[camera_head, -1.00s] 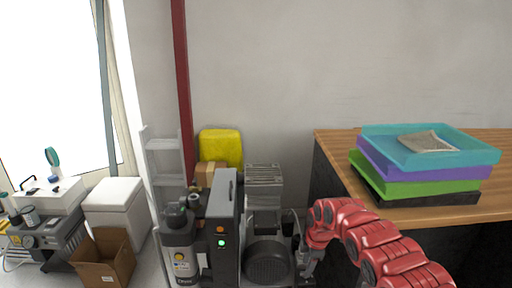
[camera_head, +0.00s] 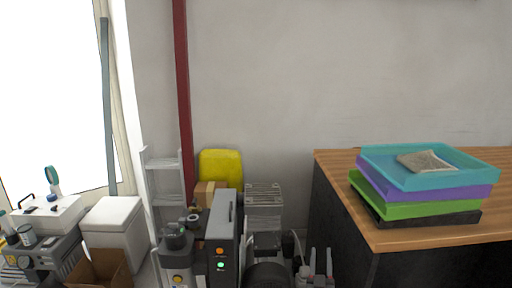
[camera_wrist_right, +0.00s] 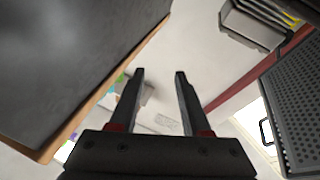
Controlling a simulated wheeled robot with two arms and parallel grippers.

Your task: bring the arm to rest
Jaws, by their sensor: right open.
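My right gripper (camera_head: 320,262) shows at the bottom edge of the head view, its two grey fingers pointing up, just left of the wooden desk. In the right wrist view the gripper (camera_wrist_right: 160,75) has its two dark fingers apart with nothing between them. The rest of the right arm is out of the head view. My left gripper is in neither view.
The desk (camera_head: 400,236) carries stacked trays (camera_head: 425,190). Left of the gripper stand a dark compressor unit (camera_head: 222,245) with a green light, a yellow case (camera_head: 221,164) and a white ladder (camera_head: 164,180). A cardboard box (camera_head: 98,270) sits at lower left.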

